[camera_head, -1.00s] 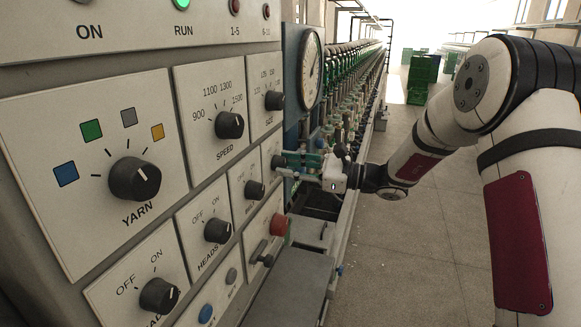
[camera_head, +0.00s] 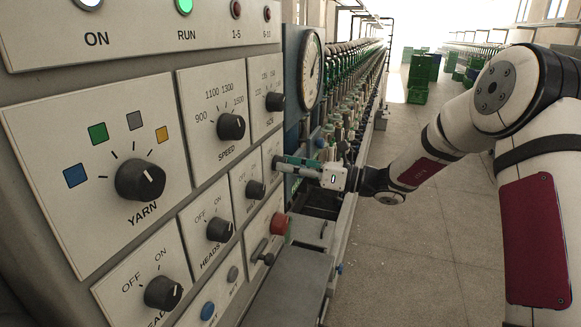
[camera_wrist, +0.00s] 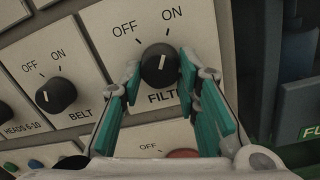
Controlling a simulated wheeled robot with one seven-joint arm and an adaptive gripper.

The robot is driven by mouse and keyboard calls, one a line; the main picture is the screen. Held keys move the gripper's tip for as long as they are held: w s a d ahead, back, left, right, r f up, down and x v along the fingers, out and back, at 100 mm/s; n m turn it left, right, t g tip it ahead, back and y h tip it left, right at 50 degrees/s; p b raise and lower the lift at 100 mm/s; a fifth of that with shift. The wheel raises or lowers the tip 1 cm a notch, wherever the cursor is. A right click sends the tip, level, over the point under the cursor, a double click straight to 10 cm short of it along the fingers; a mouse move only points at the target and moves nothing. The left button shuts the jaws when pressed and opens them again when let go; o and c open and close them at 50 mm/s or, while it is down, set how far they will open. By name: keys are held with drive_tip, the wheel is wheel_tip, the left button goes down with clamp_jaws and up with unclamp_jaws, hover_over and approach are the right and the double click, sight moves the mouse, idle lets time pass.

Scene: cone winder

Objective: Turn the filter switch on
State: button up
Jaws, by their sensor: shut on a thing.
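The filter switch (camera_wrist: 160,66) is a round black knob on a pale panel in the wrist view, with OFF at its upper left and ON above it. Its white mark points up, roughly toward ON. My gripper (camera_wrist: 161,80) has its teal fingers on either side of the knob and is shut on it. In the head view my gripper (camera_head: 281,162) reaches the panel from the right, and its fingers mostly hide the filter knob.
The belt knob (camera_wrist: 55,95) sits left of the filter switch. A red button (camera_head: 279,223) is below. The speed knob (camera_head: 231,127), yarn knob (camera_head: 140,180) and a gauge (camera_head: 310,70) are nearby.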

idle(0.4)
drive_tip(key=o, duration=1.2)
drive_tip(key=shift+c, duration=0.2)
drive_tip(key=v, duration=1.2)
drive_tip(key=shift+f, duration=0.1)
